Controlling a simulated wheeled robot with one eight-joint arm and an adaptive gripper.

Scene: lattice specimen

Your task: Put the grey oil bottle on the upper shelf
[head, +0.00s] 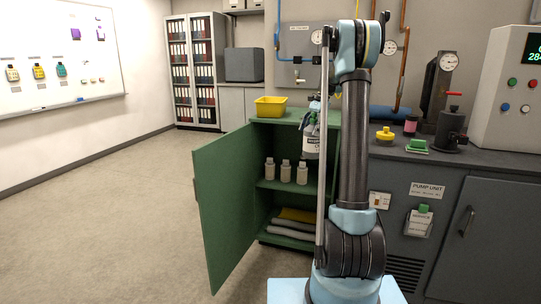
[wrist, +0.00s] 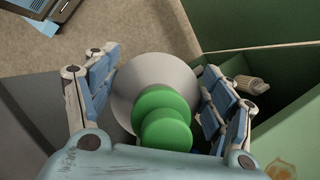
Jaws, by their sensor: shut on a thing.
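The grey oil bottle (head: 312,145) hangs upright in my gripper (head: 313,118), in front of the green cabinet's opening. It carries a label with dark print, only partly readable. In the wrist view its pale grey shoulder (wrist: 150,70) and green top (wrist: 163,115) lie between the two blue-padded fingers of my gripper (wrist: 160,75). The shelf (head: 287,188) inside the cabinet holds several small pale bottles at its left. My arm covers the right part of the opening, and the bottle's base is hard to make out there.
The cabinet door (head: 236,205) stands wide open to the left. Folded cloths (head: 295,222) lie at the cabinet's bottom. A yellow bin (head: 270,106) stands on its top. One small bottle (wrist: 252,85) shows at right in the wrist view. The floor at left is clear.

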